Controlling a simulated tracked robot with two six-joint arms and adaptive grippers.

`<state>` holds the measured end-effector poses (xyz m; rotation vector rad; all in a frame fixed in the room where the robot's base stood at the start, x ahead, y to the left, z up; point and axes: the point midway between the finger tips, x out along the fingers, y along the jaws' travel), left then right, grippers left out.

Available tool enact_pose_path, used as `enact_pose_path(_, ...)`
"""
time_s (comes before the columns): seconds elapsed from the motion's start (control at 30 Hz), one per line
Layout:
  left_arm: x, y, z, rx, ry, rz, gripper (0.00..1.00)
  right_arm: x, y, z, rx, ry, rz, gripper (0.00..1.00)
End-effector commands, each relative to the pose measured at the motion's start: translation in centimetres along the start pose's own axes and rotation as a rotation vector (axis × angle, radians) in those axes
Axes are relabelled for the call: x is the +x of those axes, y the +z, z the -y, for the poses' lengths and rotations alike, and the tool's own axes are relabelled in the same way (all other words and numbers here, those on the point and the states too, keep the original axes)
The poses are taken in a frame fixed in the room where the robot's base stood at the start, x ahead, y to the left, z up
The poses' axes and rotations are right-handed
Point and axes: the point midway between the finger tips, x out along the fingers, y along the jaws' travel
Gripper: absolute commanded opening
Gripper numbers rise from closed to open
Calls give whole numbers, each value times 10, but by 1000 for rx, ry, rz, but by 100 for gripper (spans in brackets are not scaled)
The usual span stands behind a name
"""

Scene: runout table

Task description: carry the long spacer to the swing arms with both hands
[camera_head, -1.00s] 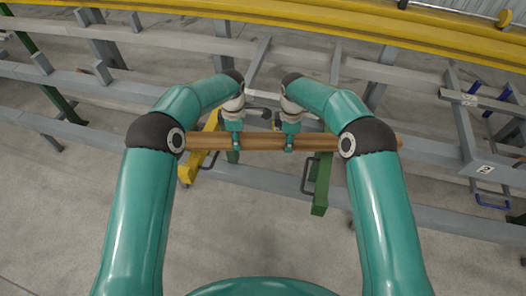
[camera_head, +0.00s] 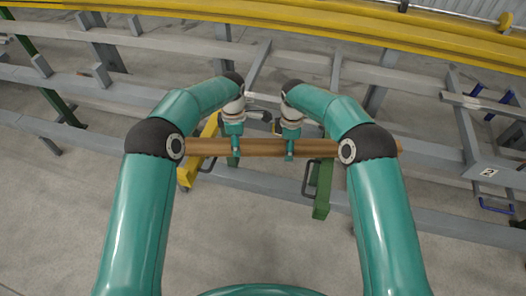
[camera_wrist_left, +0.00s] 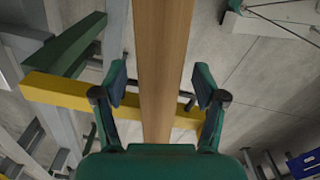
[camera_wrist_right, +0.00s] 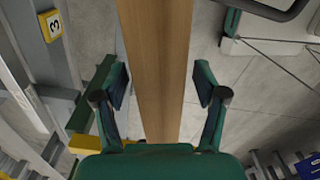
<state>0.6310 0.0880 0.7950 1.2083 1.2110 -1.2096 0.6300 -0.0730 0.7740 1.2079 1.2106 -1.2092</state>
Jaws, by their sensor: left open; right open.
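The long spacer (camera_head: 262,147) is a straight brown wooden bar lying left to right in front of me. A yellow swing arm (camera_head: 187,176) and a green swing arm (camera_head: 322,190) pass beneath it; I cannot tell whether it rests on both. My left gripper (camera_head: 235,153) and right gripper (camera_head: 289,153) are over its middle, side by side. In the left wrist view the spacer (camera_wrist_left: 163,45) runs between open fingers, with gaps on both sides. In the right wrist view the spacer (camera_wrist_right: 155,45) also runs between open fingers. My forearms hide parts near its ends.
Grey rails (camera_head: 440,225) of the runout table run behind and below. A yellow rail (camera_head: 300,22) crosses the back. A grey post with a number plate (camera_head: 488,172) stands at right. Bare concrete floor (camera_head: 60,220) shows at left.

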Motion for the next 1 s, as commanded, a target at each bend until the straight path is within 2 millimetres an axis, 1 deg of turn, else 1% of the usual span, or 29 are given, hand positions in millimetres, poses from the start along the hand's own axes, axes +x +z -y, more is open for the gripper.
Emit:
enact_pose_path(0.3,-62,1,-1,0,5,2,72,0,0,0,1,0,0,72)
enact_pose_path(0.4,-80,0,-1,-1,4,2,72,0,1,0,1,0,0,72)
enact_pose_path(0.5,-93,0,-1,0,3,1,72,0,1,0,1,0,0,72)
enact_pose_path(0.67,-105,1,-1,1,1,1,72,-3,1,0,1,1,0,72)
enact_pose_path(0.77,-107,1,-1,1,1,1,72,-10,1,-1,2,2,0,72)
enact_pose_path(0.87,-107,1,-1,1,0,1,72,-24,1,-1,2,4,0,72)
enact_pose_path(1.0,-107,1,-1,1,0,1,72,-52,0,-1,2,5,-1,72)
